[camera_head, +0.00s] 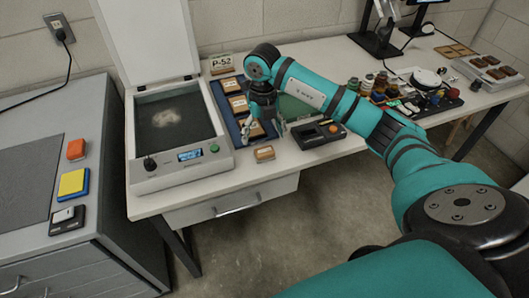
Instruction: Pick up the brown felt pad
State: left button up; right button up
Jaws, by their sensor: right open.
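Several small brown pieces with pale tops could be the brown felt pad; I cannot tell which is felt. Two brown pieces, the far one (230,85) and the middle one (238,105), lie on a dark blue tray (216,95). A near brown piece (256,131) shows on the tray's near part, partly hidden by my right gripper. Another brown piece (264,153) lies on the table's front edge. My right gripper (262,127) points down over the near end of the tray, its fingers apart. Contact with the near piece cannot be made out. My left gripper is not in view.
An open-lidded scanner-like device (180,175) stands left of the tray. Jars (367,84) and small items crowd the table farther right. A grey cabinet (105,215) stands at left.

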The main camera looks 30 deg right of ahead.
aim_at(264, 150)
jog(key=shift+f, duration=0.85)
jog(key=shift+s+f+p, duration=0.15)
jog(key=shift+f+p, duration=0.1)
jog(key=shift+f, duration=1.1)
jog(key=shift+s+f+p, duration=0.15)
jog(key=shift+f+p, duration=0.05)
jog(key=shift+f, duration=1.15)
jog(key=shift+c, duration=0.4)
jog(key=c, duration=1.1)
jog(key=shift+r, duration=0.1)
